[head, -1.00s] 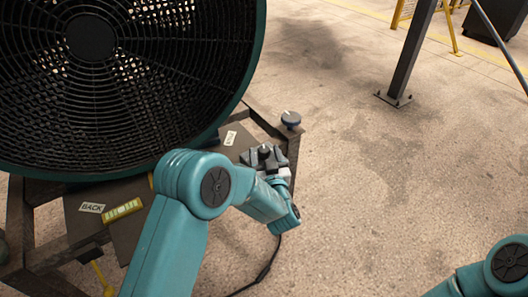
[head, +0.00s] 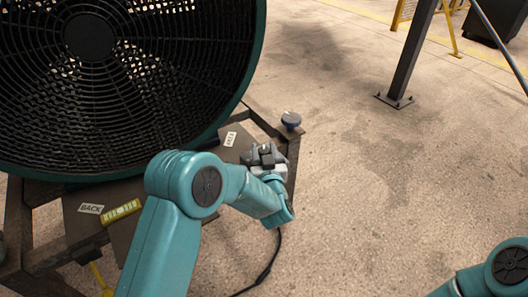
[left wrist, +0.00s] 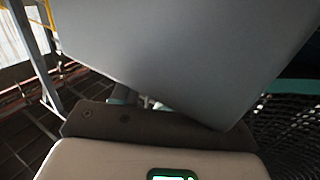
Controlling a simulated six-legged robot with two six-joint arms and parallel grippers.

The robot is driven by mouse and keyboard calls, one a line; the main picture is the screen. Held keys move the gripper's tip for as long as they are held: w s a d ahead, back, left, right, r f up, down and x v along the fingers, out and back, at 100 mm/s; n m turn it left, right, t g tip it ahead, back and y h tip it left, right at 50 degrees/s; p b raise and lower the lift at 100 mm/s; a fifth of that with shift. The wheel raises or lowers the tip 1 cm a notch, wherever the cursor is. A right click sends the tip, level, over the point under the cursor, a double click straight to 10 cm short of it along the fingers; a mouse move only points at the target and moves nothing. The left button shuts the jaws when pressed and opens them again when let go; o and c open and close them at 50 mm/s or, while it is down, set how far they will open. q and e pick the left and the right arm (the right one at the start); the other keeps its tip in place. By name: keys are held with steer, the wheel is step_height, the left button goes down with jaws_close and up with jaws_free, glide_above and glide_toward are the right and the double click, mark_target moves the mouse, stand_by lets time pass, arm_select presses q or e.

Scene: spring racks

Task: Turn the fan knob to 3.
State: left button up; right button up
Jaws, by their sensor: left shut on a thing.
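The large teal fan (head: 130,160) with a black grille fills the upper left of the head view. My left gripper (head: 264,156) is at the fan stand's right side, below the fan's rim. It is shut on a small dark knob, taken to be the fan knob, which its jaws mostly cover. The knob's pointer and number marks cannot be read. In the left wrist view a large grey surface (left wrist: 190,50) close to the lens hides the grip. My right gripper is out of view; only part of my right arm shows at the lower right.
A blue-grey round knob (head: 291,119) sits on the stand's corner beside my gripper. A "BACK" label (head: 90,208), a yellow level (head: 121,210) and another small label (head: 230,138) lie on the stand. A dark post (head: 410,55) stands behind. The floor to the right is clear.

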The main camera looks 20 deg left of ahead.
arm_select(q)
steer(key=m+h+b, duration=0.1)
steer(key=h+b, duration=0.1)
steer(key=m+t+h+b, duration=0.1)
steer(key=m+h+b, duration=0.1)
steer(key=h, duration=0.1)
steer(key=shift+a+f+m, duration=0.1)
steer(key=shift+f+m, duration=0.1)
steer(key=shift+m, duration=0.1)
steer(key=shift+m+t+h+b, duration=0.3)
steer(key=shift+m+h+b, duration=0.15)
steer(key=shift+h, duration=0.55)
steer(key=shift+r+m+h, duration=0.15)
steer(key=shift+m+h, duration=0.2)
steer(key=shift+h, duration=0.15)
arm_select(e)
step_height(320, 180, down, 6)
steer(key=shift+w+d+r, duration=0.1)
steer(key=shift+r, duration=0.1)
arm_select(q)
steer(key=o, duration=0.9)
steer(key=shift+o, duration=0.2)
